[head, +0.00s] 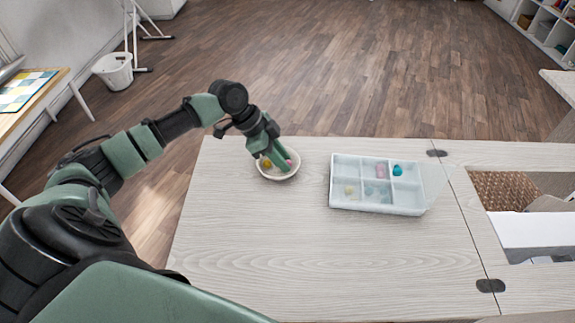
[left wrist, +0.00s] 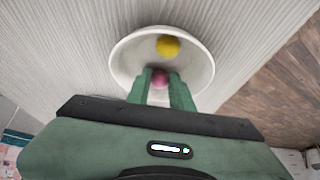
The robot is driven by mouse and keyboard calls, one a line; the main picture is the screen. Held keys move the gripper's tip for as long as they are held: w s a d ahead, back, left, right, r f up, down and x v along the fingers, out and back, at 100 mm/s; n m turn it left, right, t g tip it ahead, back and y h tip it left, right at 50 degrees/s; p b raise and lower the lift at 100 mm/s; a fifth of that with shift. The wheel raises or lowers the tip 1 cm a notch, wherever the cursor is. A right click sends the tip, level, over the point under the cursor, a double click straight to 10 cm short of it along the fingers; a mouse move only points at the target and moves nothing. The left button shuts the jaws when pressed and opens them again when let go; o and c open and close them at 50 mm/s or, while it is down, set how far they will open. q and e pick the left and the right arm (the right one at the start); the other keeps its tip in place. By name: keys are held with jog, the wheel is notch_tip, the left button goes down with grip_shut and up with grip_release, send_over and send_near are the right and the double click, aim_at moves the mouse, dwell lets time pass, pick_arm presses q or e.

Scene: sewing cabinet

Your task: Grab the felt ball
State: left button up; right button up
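A white bowl (head: 279,175) stands near the far left edge of the pale wooden table. It holds a yellow ball (head: 267,164) and a pink ball (head: 290,162). In the left wrist view the yellow ball (left wrist: 168,46) lies toward the bowl's far side, clear of the fingers. My left gripper (left wrist: 161,82) reaches down into the bowl (left wrist: 121,58), its green fingers on both sides of the pink ball (left wrist: 160,77). The fingers partly cover the pink ball, and I cannot tell whether they press on it. My right gripper is out of view.
A clear divided box (head: 375,207) with several small coloured items, its lid open to the right, stands right of the bowl. An opening in the table with a woven basket (head: 508,190) is farther right. The table's front left is clear.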

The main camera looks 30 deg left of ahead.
pick_arm(q)
grip_shut()
